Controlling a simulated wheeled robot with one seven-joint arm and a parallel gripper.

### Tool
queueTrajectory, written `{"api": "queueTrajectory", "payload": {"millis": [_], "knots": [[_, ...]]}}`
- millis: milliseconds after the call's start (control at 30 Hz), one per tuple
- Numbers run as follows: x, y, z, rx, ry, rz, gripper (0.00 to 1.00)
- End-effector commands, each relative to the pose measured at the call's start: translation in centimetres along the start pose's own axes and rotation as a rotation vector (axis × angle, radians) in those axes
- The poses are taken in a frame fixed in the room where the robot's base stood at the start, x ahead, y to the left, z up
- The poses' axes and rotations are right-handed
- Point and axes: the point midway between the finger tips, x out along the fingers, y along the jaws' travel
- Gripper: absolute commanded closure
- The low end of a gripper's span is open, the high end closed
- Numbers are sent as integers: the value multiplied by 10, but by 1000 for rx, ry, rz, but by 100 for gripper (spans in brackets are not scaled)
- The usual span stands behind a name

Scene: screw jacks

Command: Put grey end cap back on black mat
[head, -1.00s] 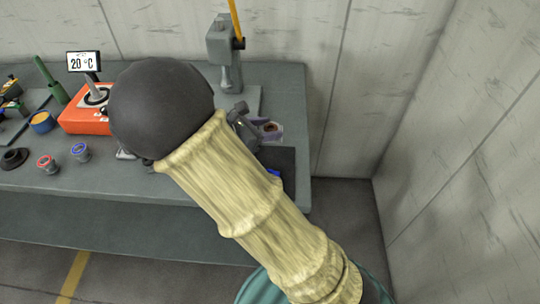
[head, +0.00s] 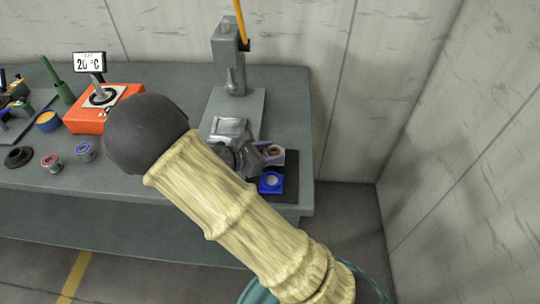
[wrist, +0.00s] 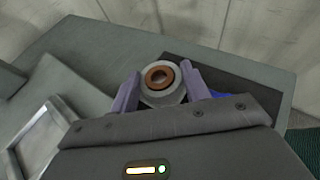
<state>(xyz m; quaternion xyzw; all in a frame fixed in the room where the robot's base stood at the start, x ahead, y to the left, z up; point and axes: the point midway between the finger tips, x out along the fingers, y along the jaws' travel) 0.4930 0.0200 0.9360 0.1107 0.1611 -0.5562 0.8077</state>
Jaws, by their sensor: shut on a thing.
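The grey end cap (wrist: 165,96), with a brown ring and a dark hole in its middle, is between the two purple fingers of my gripper (wrist: 160,88). In the head view my gripper (head: 271,153) is shut on it at the back part of the black mat (head: 291,184). The mat also shows behind the fingers in the wrist view (wrist: 232,80). I cannot tell whether the cap touches the mat. A blue square part with a pale round centre (head: 270,182) sits on the mat, in front of my gripper.
A grey press-like stand (head: 229,60) with a bare metal plate (head: 229,127) is left of my gripper. An orange device (head: 100,110) with a 20 °C display stands further left, with small spools before it. The bench's right edge is close to the mat.

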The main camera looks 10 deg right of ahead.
Motion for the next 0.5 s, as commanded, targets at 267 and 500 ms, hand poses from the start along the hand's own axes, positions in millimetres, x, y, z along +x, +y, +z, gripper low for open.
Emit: {"api": "queueTrajectory", "payload": {"millis": [267,500], "knots": [[7,0,-16,0,0,0,86],[6,0,-17,-1,1,0,45]]}}
